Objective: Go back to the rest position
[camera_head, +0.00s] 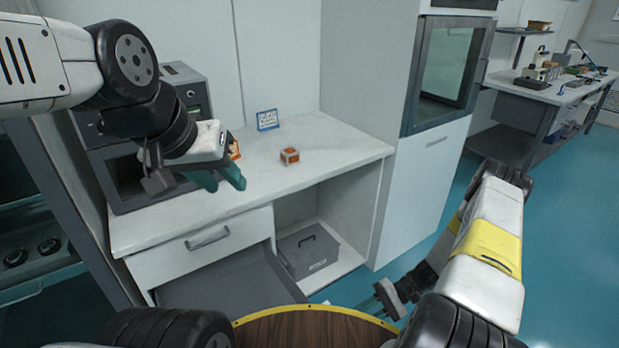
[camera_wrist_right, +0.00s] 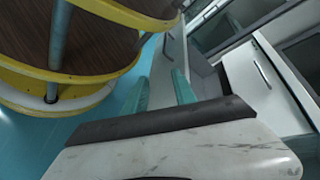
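My left gripper (camera_head: 218,178) hangs over the white counter (camera_head: 345,148) in the head view, its teal fingers a little apart with nothing visible between them. It is in front of the grey machine. My right gripper (camera_head: 376,300) is low at the bottom of the head view, partly hidden by my arm. In the right wrist view its two teal fingers (camera_wrist_right: 160,90) are apart and empty. Another orange item (camera_head: 234,149) shows just behind the left gripper, partly hidden.
A round wooden stand with yellow rims (camera_wrist_right: 125,62) is close to the right gripper. A drawer or door front (camera_head: 235,285) stands out below the counter. A grey case (camera_head: 308,254) sits in the open compartment. A tall cabinet (camera_head: 425,180) stands right. A blue-framed sign (camera_head: 267,120) stands on the counter.

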